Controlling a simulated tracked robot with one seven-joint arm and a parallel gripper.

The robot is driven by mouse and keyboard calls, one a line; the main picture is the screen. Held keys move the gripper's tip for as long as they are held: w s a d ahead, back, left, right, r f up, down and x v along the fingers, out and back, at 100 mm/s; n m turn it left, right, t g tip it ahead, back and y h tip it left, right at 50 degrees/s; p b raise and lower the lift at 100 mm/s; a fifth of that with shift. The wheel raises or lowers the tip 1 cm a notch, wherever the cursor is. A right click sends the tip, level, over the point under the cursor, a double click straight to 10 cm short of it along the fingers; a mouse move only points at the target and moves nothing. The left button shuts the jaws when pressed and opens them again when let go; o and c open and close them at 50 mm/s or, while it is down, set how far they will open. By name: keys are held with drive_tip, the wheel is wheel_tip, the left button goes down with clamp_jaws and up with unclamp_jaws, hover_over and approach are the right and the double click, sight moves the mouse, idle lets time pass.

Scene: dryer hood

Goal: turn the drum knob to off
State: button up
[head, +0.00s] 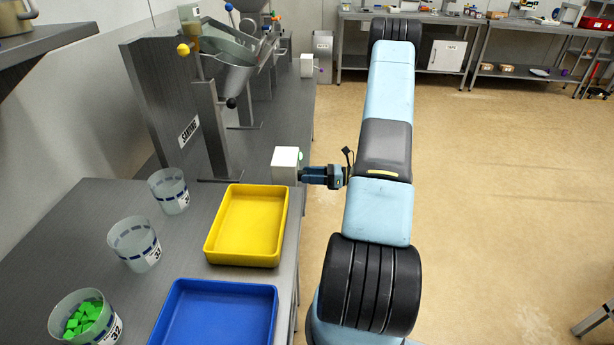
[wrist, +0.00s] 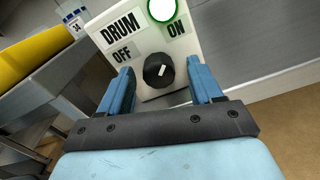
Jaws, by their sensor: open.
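The drum switch box (head: 285,166) is a white box at the edge of the grey bench in the head view. In the wrist view, the box (wrist: 149,48) carries the labels DRUM, OFF at left and ON at right. A lit green lamp (wrist: 162,9) is above. The black drum knob (wrist: 152,80) has a white mark that leans up and right, towards the ON side. My gripper (wrist: 160,67) is open, with one blue finger on each side of the knob. I cannot tell whether the fingers touch it. In the head view my gripper (head: 309,174) hides the knob.
A yellow tray (head: 212,246) and a blue tray (head: 164,318) lie on the bench near the box. Several clear cups stand at left, one (head: 97,335) with green cubes. A metal machine labelled SANDING (head: 187,132) stands behind.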

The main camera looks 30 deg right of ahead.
drive_tip(key=shift+w+a, duration=0.2)
drive_tip(key=shift+a, duration=0.15)
drive_tip(key=c, duration=1.1)
